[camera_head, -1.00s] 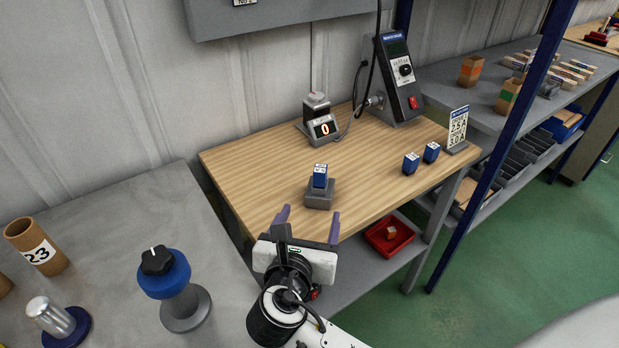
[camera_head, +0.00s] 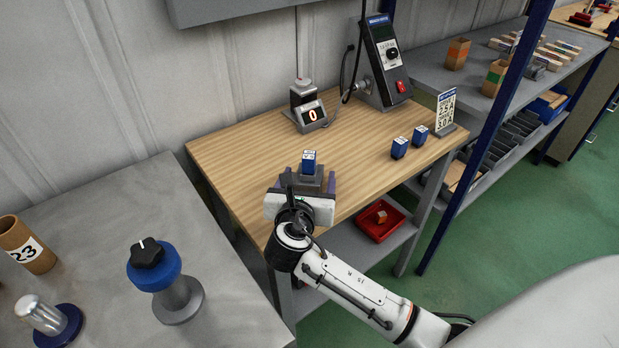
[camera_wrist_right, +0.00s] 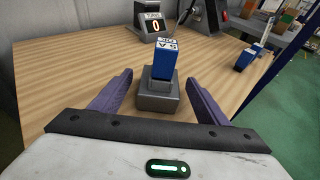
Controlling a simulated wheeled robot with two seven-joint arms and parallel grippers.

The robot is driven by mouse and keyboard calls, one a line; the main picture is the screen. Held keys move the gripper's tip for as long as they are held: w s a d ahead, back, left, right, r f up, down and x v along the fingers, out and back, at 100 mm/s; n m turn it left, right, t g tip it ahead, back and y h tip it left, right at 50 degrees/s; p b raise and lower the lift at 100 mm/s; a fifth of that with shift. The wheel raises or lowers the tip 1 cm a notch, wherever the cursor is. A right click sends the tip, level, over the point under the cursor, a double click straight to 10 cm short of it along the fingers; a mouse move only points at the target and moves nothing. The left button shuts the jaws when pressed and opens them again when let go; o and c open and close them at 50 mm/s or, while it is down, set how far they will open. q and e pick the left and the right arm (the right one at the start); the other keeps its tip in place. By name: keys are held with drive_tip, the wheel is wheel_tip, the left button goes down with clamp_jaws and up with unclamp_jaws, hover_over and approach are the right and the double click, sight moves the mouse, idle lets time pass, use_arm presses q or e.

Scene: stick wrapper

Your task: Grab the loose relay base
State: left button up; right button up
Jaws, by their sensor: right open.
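The relay base is a grey block (camera_head: 323,173) on the wooden table, with a blue relay with a white label (camera_head: 309,163) standing upright in it. In the right wrist view the grey base (camera_wrist_right: 158,98) sits ahead, between the two purple fingers, with the blue relay (camera_wrist_right: 164,62) on top. My right gripper (camera_head: 303,186) is open, its fingers on either side of the base, with a gap on each side in the wrist view (camera_wrist_right: 155,92). Its body hides the near part of the base in the head view. My left gripper is not in view.
Two blue relays (camera_head: 399,148) (camera_head: 420,135) stand at the right of the wooden table (camera_head: 235,165), near a label sign (camera_head: 446,110). A counter showing 0 (camera_head: 309,114) and a grey device (camera_head: 384,65) stand behind. A red bin (camera_head: 379,221) is on the lower shelf.

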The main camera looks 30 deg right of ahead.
drive_tip(key=c, duration=1.2)
drive_tip(key=shift+r, duration=0.1)
drive_tip(key=shift+c, duration=0.6)
